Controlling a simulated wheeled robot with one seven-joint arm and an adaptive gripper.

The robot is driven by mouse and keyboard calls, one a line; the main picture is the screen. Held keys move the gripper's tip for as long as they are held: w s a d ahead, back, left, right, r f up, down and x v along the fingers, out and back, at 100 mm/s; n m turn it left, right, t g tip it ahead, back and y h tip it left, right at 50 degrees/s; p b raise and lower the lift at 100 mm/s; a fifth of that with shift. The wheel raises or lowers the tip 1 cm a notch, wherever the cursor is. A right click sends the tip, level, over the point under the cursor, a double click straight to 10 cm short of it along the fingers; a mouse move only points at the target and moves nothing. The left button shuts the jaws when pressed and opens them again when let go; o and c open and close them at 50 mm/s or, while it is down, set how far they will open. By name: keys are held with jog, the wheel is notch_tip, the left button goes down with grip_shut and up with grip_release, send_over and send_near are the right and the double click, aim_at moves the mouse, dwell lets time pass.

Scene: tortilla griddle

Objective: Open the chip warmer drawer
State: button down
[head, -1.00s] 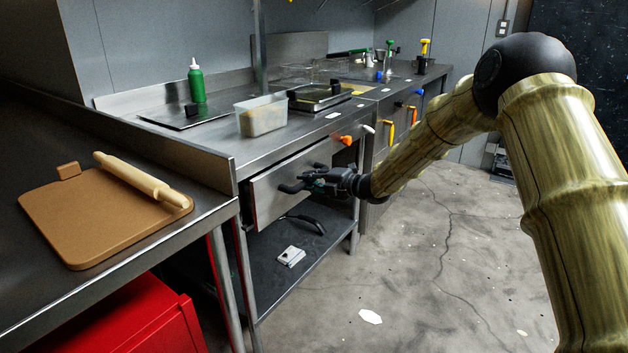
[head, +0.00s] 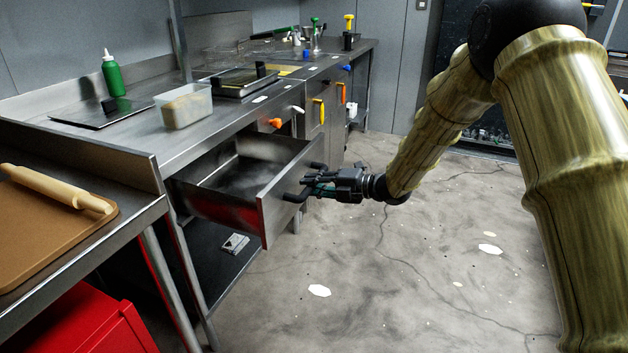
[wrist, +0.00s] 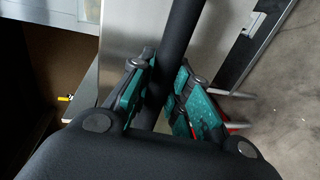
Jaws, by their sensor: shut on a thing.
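The chip warmer drawer (head: 283,196) is a steel drawer under the counter, pulled well out, with its empty-looking inside showing in the head view. Its black bar handle (head: 297,196) stands off the front panel. My gripper (head: 316,187) is at the handle, outside the drawer front. In the wrist view the dark handle bar (wrist: 181,40) runs between the two green-padded fingers of my gripper (wrist: 160,100), which are shut on it. The steel drawer front (wrist: 125,35) lies behind the bar.
The counter above holds a green bottle (head: 113,75), a clear container (head: 186,107) and a griddle (head: 236,80). A rolling pin (head: 55,188) lies on a brown board at left, above a red cabinet (head: 85,322). The floor in front of the drawer is mostly clear.

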jog(key=shift+s+d, duration=0.2)
jog(key=shift+d, duration=0.05)
jog(key=c, duration=1.3)
grip_release()
jog(key=shift+w+d, duration=0.1)
jog(key=v, duration=1.2)
